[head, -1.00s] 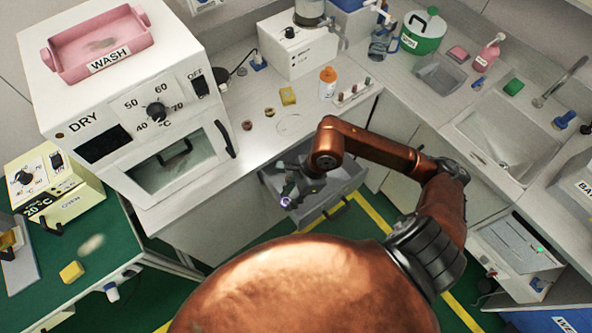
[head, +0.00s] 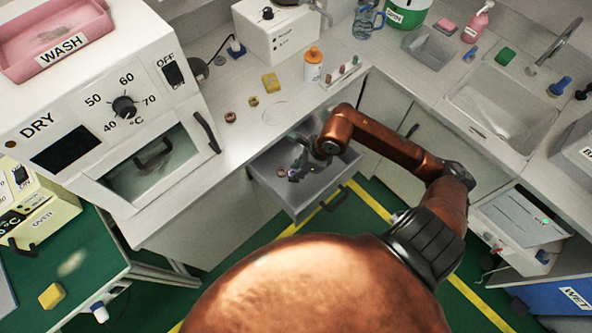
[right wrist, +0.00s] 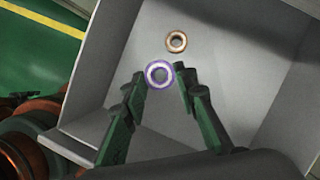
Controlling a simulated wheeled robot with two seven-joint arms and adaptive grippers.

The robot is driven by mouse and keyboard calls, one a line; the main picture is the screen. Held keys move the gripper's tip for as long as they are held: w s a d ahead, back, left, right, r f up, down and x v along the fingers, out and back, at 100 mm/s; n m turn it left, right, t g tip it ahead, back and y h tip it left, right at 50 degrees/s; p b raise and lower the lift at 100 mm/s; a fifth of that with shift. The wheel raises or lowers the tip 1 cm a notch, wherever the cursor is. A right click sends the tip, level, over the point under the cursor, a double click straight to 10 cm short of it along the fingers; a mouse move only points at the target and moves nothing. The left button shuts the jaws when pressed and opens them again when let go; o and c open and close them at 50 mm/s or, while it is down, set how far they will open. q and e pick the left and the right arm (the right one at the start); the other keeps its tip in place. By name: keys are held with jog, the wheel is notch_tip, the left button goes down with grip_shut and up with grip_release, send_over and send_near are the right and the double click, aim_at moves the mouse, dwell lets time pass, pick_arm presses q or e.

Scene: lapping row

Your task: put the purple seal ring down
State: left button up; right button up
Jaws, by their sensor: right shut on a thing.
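The purple seal ring (right wrist: 159,74) is between the fingertips of my right gripper (right wrist: 160,76) in the right wrist view, and the fingers are shut on it. In the head view the ring (head: 293,178) is small, at the tip of the right gripper (head: 296,172), over the open grey drawer (head: 326,178). The drawer's inside (right wrist: 235,75) fills most of the right wrist view. Whether the ring touches the drawer floor I cannot tell. My left gripper is not in view.
A copper-coloured ring (right wrist: 176,41) lies in the drawer just beyond the purple one; it also shows in the head view (head: 282,171). Two brownish rings (head: 230,117) (head: 253,101) and a yellow block (head: 270,83) sit on the counter. The drawer floor to the right is clear.

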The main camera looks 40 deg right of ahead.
jog(key=f, duration=0.1)
jog(key=w+d+f, duration=0.1)
jog(key=shift+w+d+f, duration=0.15)
jog(key=shift+d+f, duration=0.1)
jog(key=shift+f, duration=0.1)
jog(key=shift+w+d+f+b, duration=0.25)
jog(key=shift+d+f+b, duration=0.1)
jog(key=shift+b, duration=0.05)
jog(key=f, duration=0.1)
jog(key=f+b, duration=0.1)
jog(key=f, duration=0.1)
jog(key=shift+w+d+f, duration=0.15)
jog(key=shift+d+f, duration=0.05)
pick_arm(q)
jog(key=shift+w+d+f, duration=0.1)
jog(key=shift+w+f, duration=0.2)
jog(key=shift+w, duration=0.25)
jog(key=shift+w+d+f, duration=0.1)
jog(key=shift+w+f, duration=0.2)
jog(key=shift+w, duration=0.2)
pick_arm(e)
jog(key=shift+f, duration=0.1)
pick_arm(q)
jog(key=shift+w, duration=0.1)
pick_arm(e)
jog(key=shift+f, duration=0.1)
